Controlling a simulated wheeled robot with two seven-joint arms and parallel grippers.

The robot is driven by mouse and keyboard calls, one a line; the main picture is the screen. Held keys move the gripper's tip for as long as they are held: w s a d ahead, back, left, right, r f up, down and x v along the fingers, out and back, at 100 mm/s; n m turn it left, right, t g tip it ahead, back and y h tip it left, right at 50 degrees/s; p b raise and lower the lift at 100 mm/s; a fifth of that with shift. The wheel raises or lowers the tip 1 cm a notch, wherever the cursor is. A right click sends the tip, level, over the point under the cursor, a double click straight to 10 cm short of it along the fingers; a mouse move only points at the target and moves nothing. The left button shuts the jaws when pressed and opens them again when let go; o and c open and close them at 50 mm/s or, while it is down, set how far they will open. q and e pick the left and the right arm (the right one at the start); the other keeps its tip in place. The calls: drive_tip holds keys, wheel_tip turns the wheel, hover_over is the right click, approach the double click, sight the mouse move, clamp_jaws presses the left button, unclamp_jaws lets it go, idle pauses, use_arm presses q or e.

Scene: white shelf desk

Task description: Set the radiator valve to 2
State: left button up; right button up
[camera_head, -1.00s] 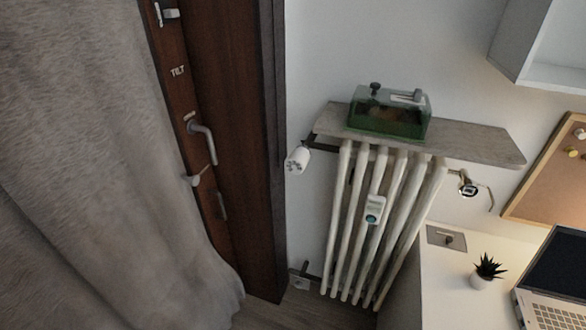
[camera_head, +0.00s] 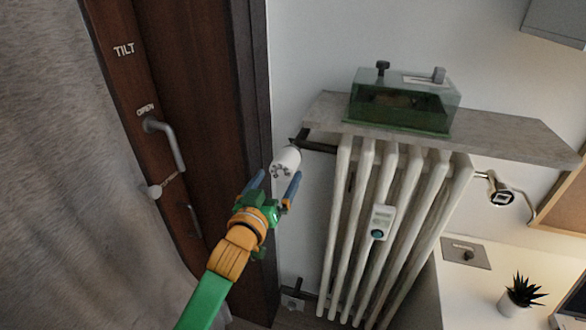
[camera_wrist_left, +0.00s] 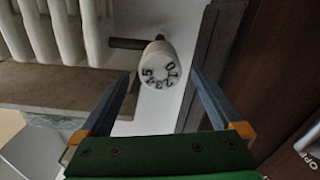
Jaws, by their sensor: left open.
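The radiator valve (camera_head: 286,160) is a white round knob on a dark pipe at the upper left of the white radiator (camera_head: 385,230). In the left wrist view the knob (camera_wrist_left: 160,66) faces me, with dark digits 0 to 5 around its face. I cannot tell which digit it is set to. My left gripper (camera_head: 276,188) is open and empty, just below and in front of the knob. In the left wrist view its two blue fingers (camera_wrist_left: 158,98) stand apart on either side, with the knob beyond their tips, not gripped. My right gripper is not in view.
A stone shelf (camera_head: 500,135) above the radiator carries a green glass box (camera_head: 403,100). A dark wooden door frame (camera_head: 250,120) with a handle (camera_head: 166,140) stands close left of the knob. A small white device (camera_head: 382,222) hangs on the radiator. A desk with a plant (camera_head: 522,292) is at right.

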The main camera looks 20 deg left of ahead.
sight(281, 173)
use_arm(q)
drive_tip(key=w, duration=0.4)
drive_tip(key=shift+w+d+f, duration=0.1)
drive_tip(key=shift+w, duration=0.2)
drive_tip(key=c, duration=1.4)
